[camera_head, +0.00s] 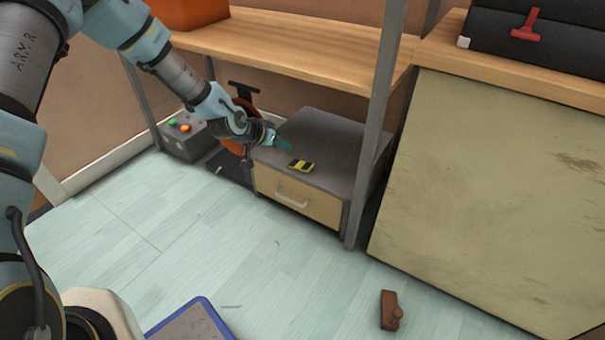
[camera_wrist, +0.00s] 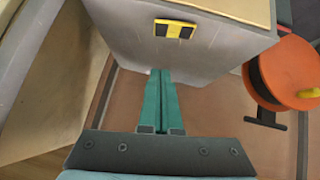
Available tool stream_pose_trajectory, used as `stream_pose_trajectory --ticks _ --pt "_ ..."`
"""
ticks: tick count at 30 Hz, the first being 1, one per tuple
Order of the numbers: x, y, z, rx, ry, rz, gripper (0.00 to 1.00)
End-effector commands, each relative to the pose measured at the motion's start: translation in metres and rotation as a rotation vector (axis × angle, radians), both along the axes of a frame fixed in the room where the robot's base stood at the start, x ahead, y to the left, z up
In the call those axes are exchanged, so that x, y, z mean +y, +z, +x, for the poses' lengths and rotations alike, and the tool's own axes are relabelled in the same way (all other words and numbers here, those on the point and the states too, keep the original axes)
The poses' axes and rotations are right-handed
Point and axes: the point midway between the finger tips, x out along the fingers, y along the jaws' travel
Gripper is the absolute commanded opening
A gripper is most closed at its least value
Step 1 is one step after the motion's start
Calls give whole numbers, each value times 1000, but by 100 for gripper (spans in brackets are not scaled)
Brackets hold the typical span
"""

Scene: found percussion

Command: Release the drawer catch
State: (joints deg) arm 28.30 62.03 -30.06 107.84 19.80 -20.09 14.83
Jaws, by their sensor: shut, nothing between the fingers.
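The drawer cabinet (camera_head: 325,140) is a grey box with a pale wooden drawer front (camera_head: 325,207) and a metal handle (camera_head: 291,198). The drawer looks shut. A yellow and black piece (camera_head: 301,165), likely the catch, sits on the grey top near the front edge. It also shows in the wrist view (camera_wrist: 175,29), beyond my fingertips. My gripper (camera_head: 287,145) has teal fingers and is over the cabinet top, behind and left of the yellow piece. In the wrist view my gripper (camera_wrist: 160,73) is shut and empty, apart from the yellow piece.
A wooden shelf (camera_head: 290,48) runs above the cabinet, and a grey post (camera_head: 375,130) stands at its right. An orange reel (camera_wrist: 290,72) is beside the cabinet. A box with coloured buttons (camera_head: 185,140) stands left.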

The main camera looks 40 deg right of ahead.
Motion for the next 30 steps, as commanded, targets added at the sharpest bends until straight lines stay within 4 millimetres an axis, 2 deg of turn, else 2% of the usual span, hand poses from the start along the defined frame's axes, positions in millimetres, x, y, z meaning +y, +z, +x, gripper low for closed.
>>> stream_pose_trajectory --ticks 14,17,30 --pt "-6 -7 -2 1 -3 -4 0" --pt "-15 -16 -1 1 -5 -3 0" --pt "-76 -79 4 1 -2 -3 0"
